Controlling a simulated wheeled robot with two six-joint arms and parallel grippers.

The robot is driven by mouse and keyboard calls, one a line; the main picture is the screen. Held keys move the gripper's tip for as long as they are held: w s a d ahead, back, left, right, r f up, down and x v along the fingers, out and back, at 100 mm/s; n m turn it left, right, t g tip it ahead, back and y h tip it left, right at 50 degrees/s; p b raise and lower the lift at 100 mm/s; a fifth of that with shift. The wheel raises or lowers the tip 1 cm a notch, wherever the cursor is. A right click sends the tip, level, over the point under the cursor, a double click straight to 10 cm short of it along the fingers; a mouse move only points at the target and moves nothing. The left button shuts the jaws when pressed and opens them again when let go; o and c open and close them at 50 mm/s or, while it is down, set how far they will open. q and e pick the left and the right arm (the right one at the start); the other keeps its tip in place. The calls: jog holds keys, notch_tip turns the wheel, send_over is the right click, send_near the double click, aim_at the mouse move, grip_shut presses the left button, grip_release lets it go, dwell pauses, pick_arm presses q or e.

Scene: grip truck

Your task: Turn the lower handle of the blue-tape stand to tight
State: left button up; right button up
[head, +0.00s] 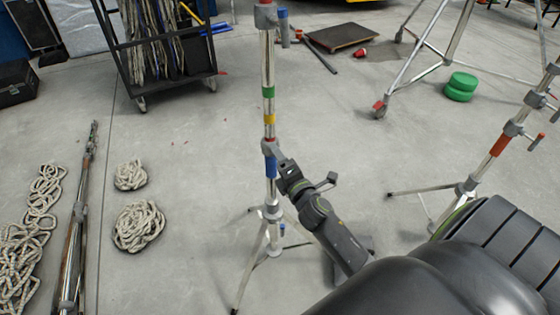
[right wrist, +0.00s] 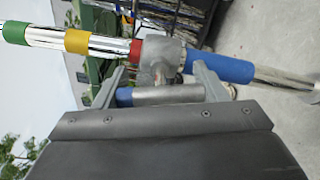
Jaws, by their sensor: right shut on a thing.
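The blue-tape stand (head: 268,75) stands upright in the middle of the head view, with green, yellow and blue bands on its silver pole. Its grey lower collar (head: 268,147) sits just above the blue tape (head: 271,167). In the right wrist view, the collar (right wrist: 161,55) lies between red tape and the blue tape (right wrist: 220,67). The lower handle (right wrist: 168,95), a silver bar with a blue end, lies between the fingers of my right gripper (right wrist: 160,85), which is shut on it. My right gripper (head: 282,164) largely hides the handle in the head view. My left gripper is not in view.
A second stand (head: 503,140) with red tape is at the right. Rope coils (head: 138,226) and a folded stand (head: 80,215) lie at the left. A wheeled cable cart (head: 170,82) is behind. Bare floor surrounds the stand's legs.

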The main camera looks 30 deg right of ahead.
jog(key=shift+m, duration=0.6)
jog(key=o, duration=0.9)
jog(key=shift+o, duration=0.4)
jog(key=shift+s, duration=0.1)
